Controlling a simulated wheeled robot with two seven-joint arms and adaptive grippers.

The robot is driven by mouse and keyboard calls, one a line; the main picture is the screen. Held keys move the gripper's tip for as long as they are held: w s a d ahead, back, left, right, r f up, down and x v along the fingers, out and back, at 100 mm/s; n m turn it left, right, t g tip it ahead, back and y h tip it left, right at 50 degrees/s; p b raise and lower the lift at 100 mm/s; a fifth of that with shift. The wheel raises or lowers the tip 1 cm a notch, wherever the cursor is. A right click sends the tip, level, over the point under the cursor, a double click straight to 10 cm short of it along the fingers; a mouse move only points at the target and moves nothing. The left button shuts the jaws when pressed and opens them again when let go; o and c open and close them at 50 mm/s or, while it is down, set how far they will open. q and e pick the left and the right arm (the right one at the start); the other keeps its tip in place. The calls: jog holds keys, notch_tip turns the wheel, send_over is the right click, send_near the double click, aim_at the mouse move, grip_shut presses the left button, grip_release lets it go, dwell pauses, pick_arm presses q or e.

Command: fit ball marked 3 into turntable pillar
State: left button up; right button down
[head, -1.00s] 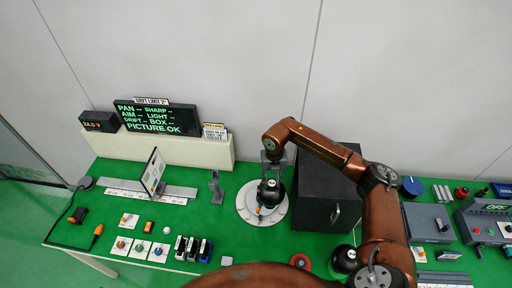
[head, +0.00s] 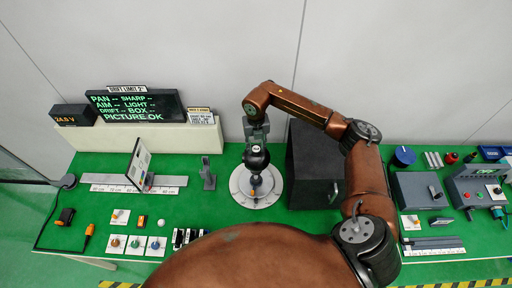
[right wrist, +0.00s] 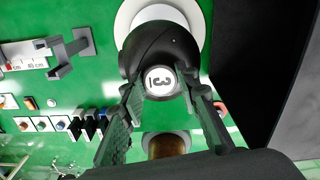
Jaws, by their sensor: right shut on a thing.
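The black ball (head: 257,158) is held over the white round turntable (head: 240,191) in the head view. Its white label with a 3 faces the right wrist camera (right wrist: 160,80). My right gripper (head: 256,146) comes down from above and is shut on the ball, with a finger on each side of it in the right wrist view (right wrist: 160,95). A small dark part with an orange mark (head: 255,182) shows just below the ball on the turntable. The pillar is mostly hidden, and I cannot tell whether the ball touches it. My left gripper is not in view.
A black box (head: 316,165) stands close to the right of the turntable. A grey bracket (head: 208,175) stands to its left. A screen (head: 135,106) reads PICTURE OK at the back left. My own brown arm hides the front middle of the green table.

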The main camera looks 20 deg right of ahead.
jog(key=shift+f+b, duration=0.6)
jog(key=shift+f, duration=0.05)
jog(key=shift+f+b, duration=1.5)
jog(key=shift+f, duration=0.7)
jog(key=shift+b, duration=0.35)
jog(key=shift+f+b, duration=0.75)
jog(key=shift+f, duration=0.3)
jog(key=c, duration=1.4)
grip_release()
notch_tip(320, 180, up, 12)
